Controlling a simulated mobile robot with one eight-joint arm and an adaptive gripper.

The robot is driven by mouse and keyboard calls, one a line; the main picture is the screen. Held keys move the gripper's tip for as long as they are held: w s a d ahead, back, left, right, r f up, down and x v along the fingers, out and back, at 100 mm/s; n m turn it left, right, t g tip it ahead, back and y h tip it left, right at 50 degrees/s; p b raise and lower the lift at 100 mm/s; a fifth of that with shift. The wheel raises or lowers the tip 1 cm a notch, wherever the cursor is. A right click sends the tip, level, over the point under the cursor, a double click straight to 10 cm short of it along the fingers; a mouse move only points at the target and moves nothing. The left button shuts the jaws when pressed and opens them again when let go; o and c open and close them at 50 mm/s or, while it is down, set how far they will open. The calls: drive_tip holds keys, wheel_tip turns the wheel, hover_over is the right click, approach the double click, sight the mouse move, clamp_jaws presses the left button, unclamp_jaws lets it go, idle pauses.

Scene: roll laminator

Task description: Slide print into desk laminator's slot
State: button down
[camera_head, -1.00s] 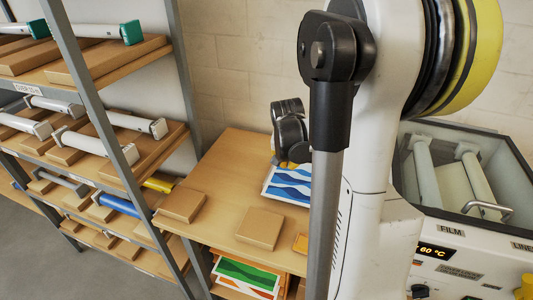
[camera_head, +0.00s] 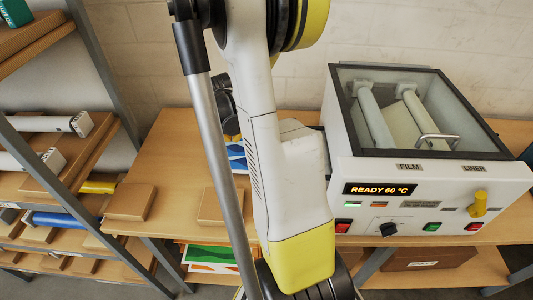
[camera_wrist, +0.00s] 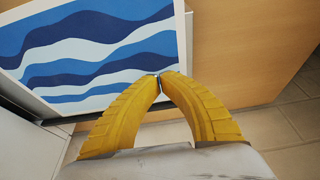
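The print, a sheet with blue and white waves, shows in the wrist view (camera_wrist: 95,45) and partly in the head view (camera_head: 236,155), behind my arm. My gripper (camera_wrist: 160,77) has its two yellow fingers closed together at the tips on the print's near white border. In the head view only its dark upper part shows. The desk laminator (camera_head: 350,168) is white with a glass lid over rollers and a display reading READY 60 °C. Its slot cannot be made out. A white surface with a dark edge strip lies beside the print in the wrist view.
Flat brown blocks (camera_head: 130,203) lie on the wooden table (camera_head: 175,150) left of the laminator. A shelf rack (camera_head: 85,150) with rolls stands at the left. Green and orange sheets (camera_head: 209,258) lie on a lower shelf. A yellow knob (camera_head: 478,205) sticks out from the laminator's front.

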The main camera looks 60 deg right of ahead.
sight(235, 143)
drive_tip(key=shift+f, duration=0.1)
idle(0.3)
drive_tip(key=shift+f+b, duration=1.4)
drive_tip(key=shift+f, duration=0.1)
idle(0.4)
drive_tip(key=shift+w+d, duration=0.15)
drive_tip(key=shift+d, duration=0.15)
drive_tip(key=shift+b, duration=0.4)
drive_tip(key=shift+w+d, duration=0.15)
drive_tip(key=shift+d, duration=0.1)
idle(0.3)
